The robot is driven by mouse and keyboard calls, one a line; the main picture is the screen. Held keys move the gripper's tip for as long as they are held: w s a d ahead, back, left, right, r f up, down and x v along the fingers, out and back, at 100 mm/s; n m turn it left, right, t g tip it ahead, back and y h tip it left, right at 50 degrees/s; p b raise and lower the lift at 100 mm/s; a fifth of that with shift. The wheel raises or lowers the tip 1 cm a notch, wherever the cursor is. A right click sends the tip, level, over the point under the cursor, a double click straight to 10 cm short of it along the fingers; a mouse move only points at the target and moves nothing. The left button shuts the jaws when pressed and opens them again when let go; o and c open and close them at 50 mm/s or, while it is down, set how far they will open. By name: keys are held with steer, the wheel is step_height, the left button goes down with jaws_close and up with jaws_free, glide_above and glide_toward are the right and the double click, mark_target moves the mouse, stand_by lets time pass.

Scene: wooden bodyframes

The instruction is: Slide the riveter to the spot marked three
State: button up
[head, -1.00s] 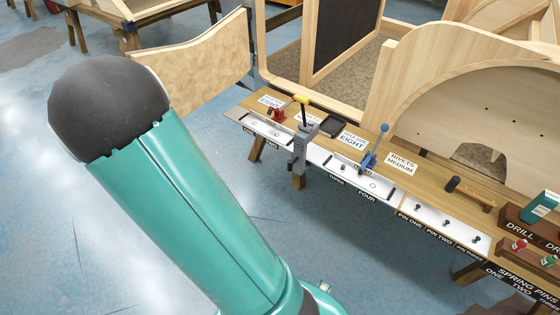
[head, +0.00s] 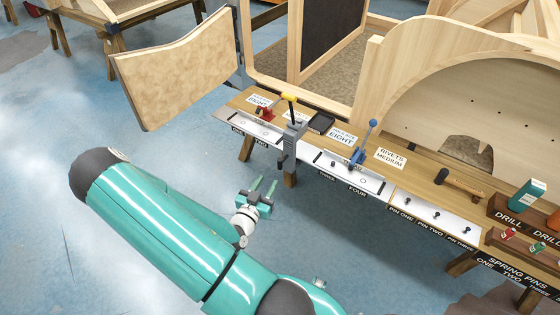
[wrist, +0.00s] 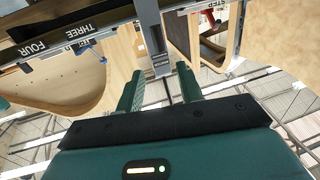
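Several lever tools stand on the bench; I cannot tell for sure which is the riveter. A grey tool (head: 292,138) with a yellow-tipped lever hangs over the front edge, between the two white trays. A blue-handled tool (head: 362,150) stands at the back of the tray marked three and four (head: 340,170). A small red tool (head: 265,113) stands by the tray marked one and two (head: 245,127). My gripper (head: 263,188) is open and empty, in front of and below the bench edge. In the wrist view the grey tool (wrist: 158,45) shows beyond the open fingers (wrist: 160,88), apart from them.
A pin tray (head: 435,215) and a hammer (head: 460,184) lie farther right on the bench, with a drill rack (head: 520,222) beyond. A wooden panel (head: 175,70) stands at left. Floor before the bench is clear.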

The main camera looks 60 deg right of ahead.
mark_target(279, 163)
steer(key=d, duration=1.1)
steer(key=shift+w+d, duration=0.2)
steer(key=shift+d, duration=0.15)
steer(key=shift+c, duration=0.5)
jaws_close()
